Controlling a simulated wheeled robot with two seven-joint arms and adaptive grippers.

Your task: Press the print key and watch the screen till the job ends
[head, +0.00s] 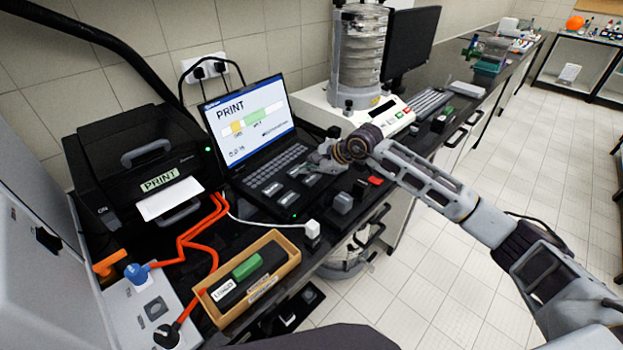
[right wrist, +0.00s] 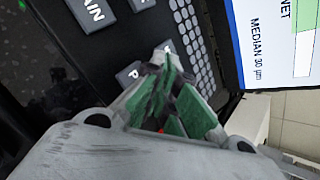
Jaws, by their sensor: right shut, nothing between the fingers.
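The laptop (head: 262,165) stands open on the dark bench, its screen (head: 250,120) headed PRINT with a yellow and green bar. In the right wrist view the screen (right wrist: 265,40) shows "MEDIAN 30 µm". Large dark keys lie in front of its small keyboard. My right gripper (head: 318,166) is shut and empty over the right-hand part of these keys. In the right wrist view its green-padded fingertips (right wrist: 168,62) are at a key starting with P (right wrist: 130,73), partly hidden by the fingers. I cannot tell whether they touch it. My left gripper is not in view.
A black printer (head: 130,150) labelled PRINT, with white paper (head: 170,200) at its front, stands left of the laptop. A sieve shaker (head: 357,60) stands behind right. A wooden tray (head: 250,280), orange cables (head: 200,240) and a white plug (head: 312,229) lie in front.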

